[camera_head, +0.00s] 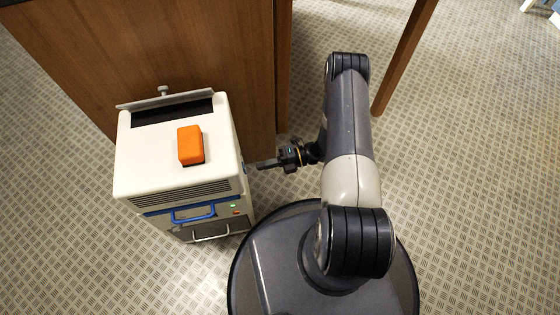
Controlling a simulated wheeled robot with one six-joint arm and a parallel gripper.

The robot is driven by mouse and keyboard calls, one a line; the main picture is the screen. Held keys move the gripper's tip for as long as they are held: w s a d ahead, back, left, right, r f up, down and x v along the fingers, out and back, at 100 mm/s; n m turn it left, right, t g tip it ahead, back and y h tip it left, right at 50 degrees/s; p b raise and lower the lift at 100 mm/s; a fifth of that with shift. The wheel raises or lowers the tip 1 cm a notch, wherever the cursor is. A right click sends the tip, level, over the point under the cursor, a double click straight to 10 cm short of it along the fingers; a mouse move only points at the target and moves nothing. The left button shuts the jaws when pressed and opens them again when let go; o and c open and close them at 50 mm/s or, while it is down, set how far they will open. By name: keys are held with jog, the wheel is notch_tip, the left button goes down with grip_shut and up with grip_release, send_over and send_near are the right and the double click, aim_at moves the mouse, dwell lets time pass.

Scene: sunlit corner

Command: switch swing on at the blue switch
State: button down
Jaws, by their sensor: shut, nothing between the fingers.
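A white box-shaped appliance (135,165) stands on the floor at the left, against a wooden cabinet. On its front are a blue bar handle (193,217) with a blue strip, a small green light and a red spot. I cannot make out for certain which part is the blue switch. A small dark spot shows at the box's right side, too small to tell. My gripper (259,166) is shut and empty, its tip pointing left just right of that side. I cannot tell whether it touches.
An orange block (190,144) sits on the appliance's top, in front of a dark slot with a raised grey flap (165,99). The wooden cabinet (200,50) rises behind. A wooden leg (405,55) stands at the upper right. The patterned floor (480,180) at right is clear.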

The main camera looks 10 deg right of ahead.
aim_at(244, 168)
jog(key=shift+a+f, duration=0.2)
jog(key=shift+a, duration=1.4)
jog(key=shift+b, duration=0.3)
